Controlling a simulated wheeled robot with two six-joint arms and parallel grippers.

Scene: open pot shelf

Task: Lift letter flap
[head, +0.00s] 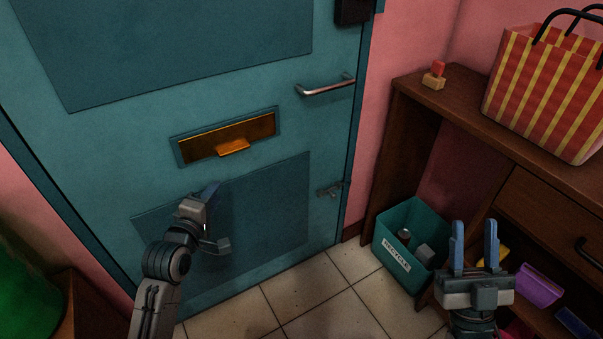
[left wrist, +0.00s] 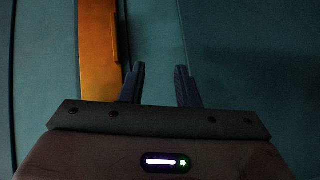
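The letter flap (head: 226,138) is a brass plate in a recessed frame on the teal door, with an orange lip (head: 233,147) along its lower edge. It appears closed. In the left wrist view the flap (left wrist: 98,50) is an orange upright strip left of the fingers. My left gripper (head: 211,192) is in front of the door, below and left of the lip; its fingers (left wrist: 160,85) are apart with nothing between them. I cannot tell whether the left finger touches the flap. My right gripper (head: 474,243) is open and empty, far to the right near the shelf.
A metal door handle (head: 326,87) is above right of the flap, and a small latch (head: 331,189) sits lower. A teal recycle bin (head: 396,254) stands on the tiled floor beside the wooden shelf (head: 460,110), which holds a striped bag (head: 545,95) and a stamp (head: 434,77).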

